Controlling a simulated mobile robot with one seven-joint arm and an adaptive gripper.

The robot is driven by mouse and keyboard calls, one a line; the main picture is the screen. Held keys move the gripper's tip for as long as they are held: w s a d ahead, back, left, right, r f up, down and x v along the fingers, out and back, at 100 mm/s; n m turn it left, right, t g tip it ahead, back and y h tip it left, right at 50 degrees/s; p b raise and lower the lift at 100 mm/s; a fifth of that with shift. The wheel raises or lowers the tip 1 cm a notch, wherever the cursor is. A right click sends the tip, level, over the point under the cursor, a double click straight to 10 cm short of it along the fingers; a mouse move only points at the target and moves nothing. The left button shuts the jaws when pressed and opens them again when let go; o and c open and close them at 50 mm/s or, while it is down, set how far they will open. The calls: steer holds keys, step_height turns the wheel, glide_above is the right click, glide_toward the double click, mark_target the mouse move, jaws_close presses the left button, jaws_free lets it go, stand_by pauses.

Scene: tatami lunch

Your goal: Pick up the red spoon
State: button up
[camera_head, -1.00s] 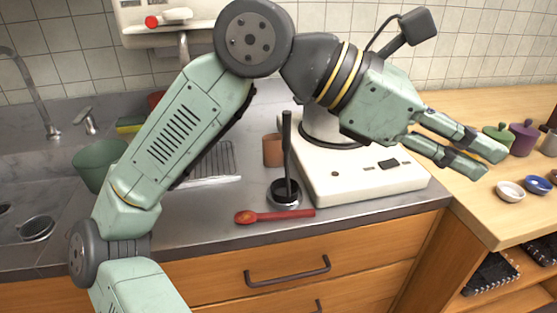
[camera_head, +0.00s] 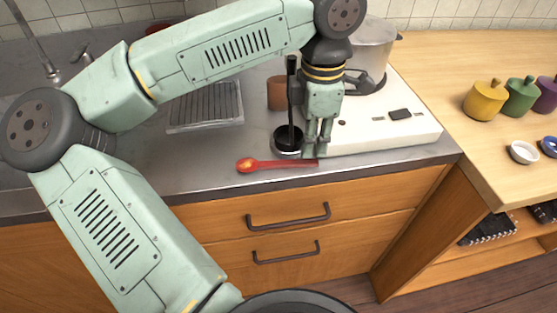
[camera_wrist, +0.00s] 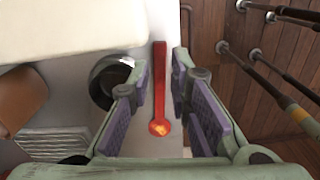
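The red spoon (camera_head: 280,164) lies flat on the grey counter near its front edge, bowl to the left, in the head view. It also shows in the wrist view (camera_wrist: 159,84), running up the picture with its bowl at the bottom. My gripper (camera_head: 317,148) points down over the handle end of the spoon. In the wrist view my gripper (camera_wrist: 168,95) is open, with one finger on each side of the spoon and gaps between. I cannot tell how far the fingertips are above the counter.
A white stove (camera_head: 400,138) with a pot (camera_head: 370,50) is to the right. A brown cup (camera_head: 277,93) and a drying rack (camera_head: 205,108) are behind. Drawer handles (camera_head: 288,216) are below the edge.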

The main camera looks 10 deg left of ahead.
mark_target(309, 161)
steer(key=f+p, duration=0.1)
steer(key=f, duration=0.3)
steer(key=shift+a+f, duration=0.1)
steer(key=shift+a, duration=0.1)
steer(key=shift+c, duration=0.3)
jaws_close()
